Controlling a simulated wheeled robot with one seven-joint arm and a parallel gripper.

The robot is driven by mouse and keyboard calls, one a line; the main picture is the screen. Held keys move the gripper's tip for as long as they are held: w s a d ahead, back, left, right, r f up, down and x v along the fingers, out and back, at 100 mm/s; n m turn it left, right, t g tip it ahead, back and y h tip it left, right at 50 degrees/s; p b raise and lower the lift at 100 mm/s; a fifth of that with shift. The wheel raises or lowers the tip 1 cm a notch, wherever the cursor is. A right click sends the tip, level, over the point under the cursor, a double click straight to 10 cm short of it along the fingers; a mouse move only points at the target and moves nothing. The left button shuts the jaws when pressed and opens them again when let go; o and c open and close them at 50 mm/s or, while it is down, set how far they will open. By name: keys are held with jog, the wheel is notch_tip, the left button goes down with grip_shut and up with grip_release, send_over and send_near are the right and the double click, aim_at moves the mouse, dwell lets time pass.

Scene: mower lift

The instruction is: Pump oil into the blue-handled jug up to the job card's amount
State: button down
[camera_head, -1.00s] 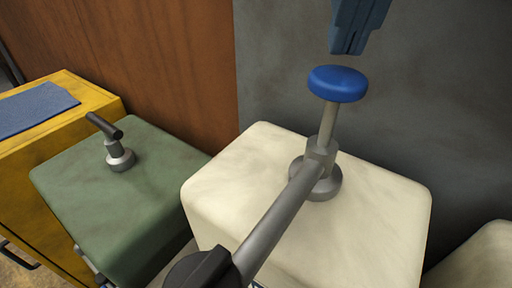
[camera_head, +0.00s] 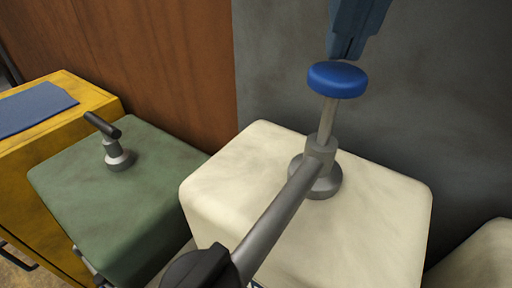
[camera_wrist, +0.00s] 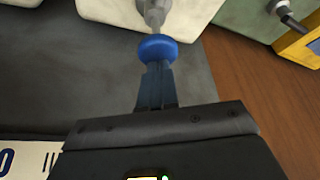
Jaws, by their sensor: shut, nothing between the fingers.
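The pump's round blue knob (camera_head: 338,80) tops a grey rod above the cream container (camera_head: 235,180). The rod stands raised from a grey collar, and a grey spout (camera_head: 275,222) runs toward the lower left. My gripper (camera_head: 345,52) is shut and empty, with its fingertips just above the knob. In the wrist view the fingertips (camera_wrist: 156,68) point at the blue knob (camera_wrist: 157,47). I cannot tell whether they touch it. The dark part at the spout's lower end (camera_head: 200,270) is cut off by the frame. The blue-handled jug and the job card are not identifiable here.
A green container (camera_head: 110,200) with a dark-handled pump (camera_head: 117,155) stands to the left. A yellow cabinet (camera_head: 95,92) with a blue mat (camera_head: 35,108) is beyond it. Another pale container (camera_head: 480,262) is at the lower right. A grey wall panel stands behind.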

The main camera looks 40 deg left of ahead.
aim_at(342, 78)
jog(key=shift+f+b, duration=1.35)
jog(key=shift+f, duration=1.4)
jog(key=shift+r, duration=0.1)
jog(key=shift+r+p, duration=3.05)
jog(key=shift+f, duration=0.2)
jog(key=shift+f+b, duration=1.7)
jog(key=shift+f, duration=1.5)
jog(key=shift+s, duration=0.1)
